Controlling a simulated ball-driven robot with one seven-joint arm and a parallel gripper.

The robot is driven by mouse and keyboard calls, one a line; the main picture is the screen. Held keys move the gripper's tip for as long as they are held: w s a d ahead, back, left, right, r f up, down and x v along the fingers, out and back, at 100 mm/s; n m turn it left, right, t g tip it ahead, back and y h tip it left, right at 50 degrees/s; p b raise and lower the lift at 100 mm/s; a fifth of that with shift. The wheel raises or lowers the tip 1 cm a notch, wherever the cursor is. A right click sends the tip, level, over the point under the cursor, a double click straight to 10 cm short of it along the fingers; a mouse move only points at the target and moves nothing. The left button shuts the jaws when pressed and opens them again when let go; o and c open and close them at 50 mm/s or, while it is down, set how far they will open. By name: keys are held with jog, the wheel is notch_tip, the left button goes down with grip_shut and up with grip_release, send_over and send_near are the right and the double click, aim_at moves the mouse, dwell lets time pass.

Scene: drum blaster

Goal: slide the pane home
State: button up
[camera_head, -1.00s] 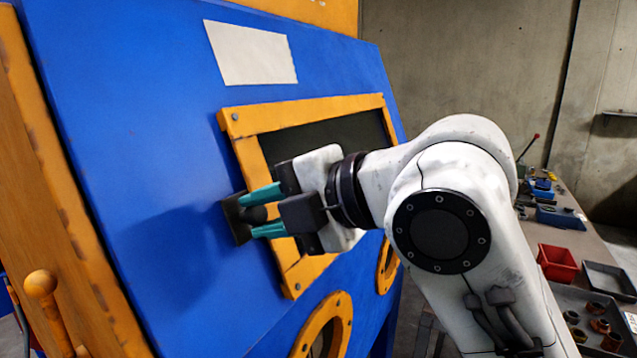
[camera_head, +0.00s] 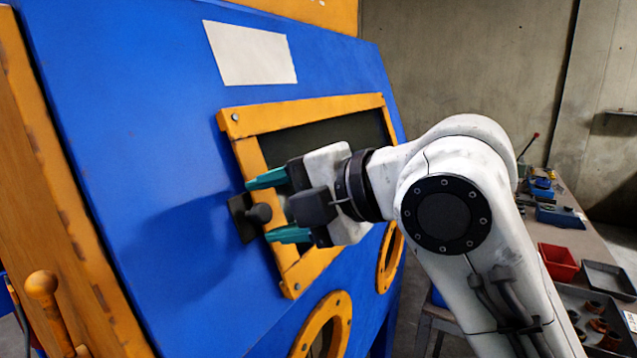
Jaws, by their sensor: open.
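The window's yellow frame (camera_head: 305,112) is set in the blue sloping cabinet front (camera_head: 150,120). A dark pane (camera_head: 330,138) shows inside the frame, partly hidden behind my gripper. A dark plate with a round knob (camera_head: 258,214) sits at the frame's left side. My gripper (camera_head: 278,208) is open, its teal fingers one above and one below the level of the knob. I cannot tell whether a finger touches the frame.
Round yellow-rimmed ports (camera_head: 325,322) lie below the window. A yellow ball-topped lever (camera_head: 42,286) stands at lower left. A bench with a red bin (camera_head: 557,262) and trays is at the right. A blank white sheet (camera_head: 250,54) is above the window.

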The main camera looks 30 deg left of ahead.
jog(key=shift+f, duration=0.15)
jog(key=w+b+v, duration=0.1)
jog(key=b+v, duration=0.1)
jog(key=v, duration=0.9)
jog(key=shift+s, duration=0.4)
